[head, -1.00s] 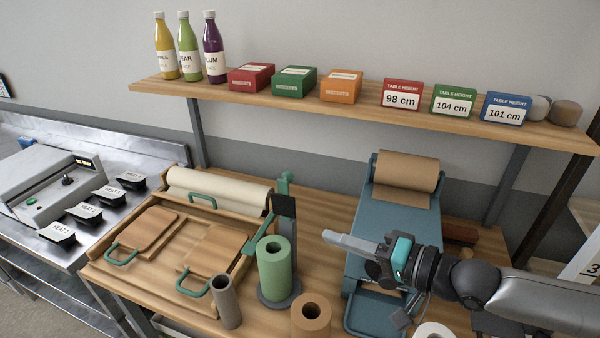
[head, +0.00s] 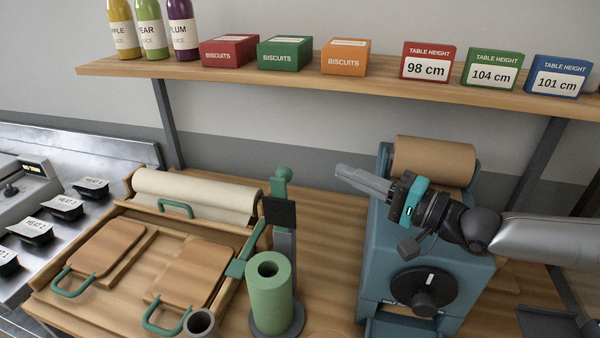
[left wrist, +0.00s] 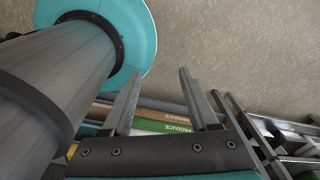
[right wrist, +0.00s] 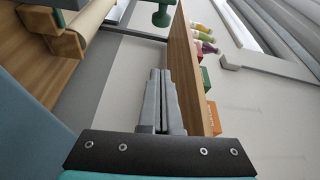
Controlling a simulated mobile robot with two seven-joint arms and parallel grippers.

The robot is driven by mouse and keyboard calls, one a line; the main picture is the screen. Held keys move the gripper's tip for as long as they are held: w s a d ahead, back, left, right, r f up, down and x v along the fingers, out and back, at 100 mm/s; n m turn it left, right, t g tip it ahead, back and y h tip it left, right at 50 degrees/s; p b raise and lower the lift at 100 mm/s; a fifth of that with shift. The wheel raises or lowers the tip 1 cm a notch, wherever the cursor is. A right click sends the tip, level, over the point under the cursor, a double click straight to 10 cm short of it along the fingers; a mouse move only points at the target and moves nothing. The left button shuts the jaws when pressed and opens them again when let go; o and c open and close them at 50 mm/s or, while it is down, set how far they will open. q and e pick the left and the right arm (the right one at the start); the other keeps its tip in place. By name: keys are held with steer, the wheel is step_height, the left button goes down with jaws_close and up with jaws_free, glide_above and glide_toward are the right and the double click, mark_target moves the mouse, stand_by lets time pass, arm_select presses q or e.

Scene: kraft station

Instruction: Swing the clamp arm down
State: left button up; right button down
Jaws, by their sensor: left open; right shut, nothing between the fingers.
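The clamp arm (head: 283,183) stands upright behind the green roll (head: 270,297), with a green knob at its top and a dark plate (head: 280,213) below it. A green knob, apparently the clamp's, also shows at the top of the right wrist view (right wrist: 162,14). My right gripper (head: 342,171) is shut and empty. It points left at about the knob's height in the head view, to its right and apart from it. My left gripper (left wrist: 157,85) is open and empty in the left wrist view, facing the floor and a rack; it is not in the head view.
A blue dispenser (head: 372,270) with a brown paper roll (head: 430,160) stands right of the clamp, behind and below my right gripper. Wooden boards (head: 105,245) with green handles lie left. The shelf (head: 300,87) above holds bottles and boxes.

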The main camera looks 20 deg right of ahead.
mark_target(290, 170)
arm_select(q)
steer(key=shift+w+r+p, duration=0.25)
steer(key=shift+r+p, duration=0.35)
steer(key=shift+w+r+p, duration=0.25)
steer(key=shift+r+p, duration=0.35)
arm_select(e)
steer(key=w+a, duration=0.4)
steer(key=a, duration=0.3)
steer(key=shift+w+a, duration=0.25)
steer(key=shift+f, duration=0.1)
steer(key=shift+s+a, duration=0.1)
steer(key=shift+s+a+n+p, duration=0.4)
steer(key=shift+s+n, duration=0.2)
steer(key=shift+n, duration=0.1)
arm_select(q)
step_height(290, 170, down, 4)
steer(key=b, duration=0.5)
steer(key=shift+f, duration=0.15)
arm_select(e)
steer(key=s+a+f+n+y, duration=0.2)
steer(key=s+n, duration=0.3)
steer(key=n, duration=0.3)
steer(key=s+a+f+n+g+y, duration=0.1)
steer(key=s+a+n+y, duration=0.3)
steer(key=n, duration=0.4)
steer(key=shift+s+a+f+y, duration=0.3)
steer(key=shift+s+f, duration=0.15)
steer(key=shift+f, duration=0.4)
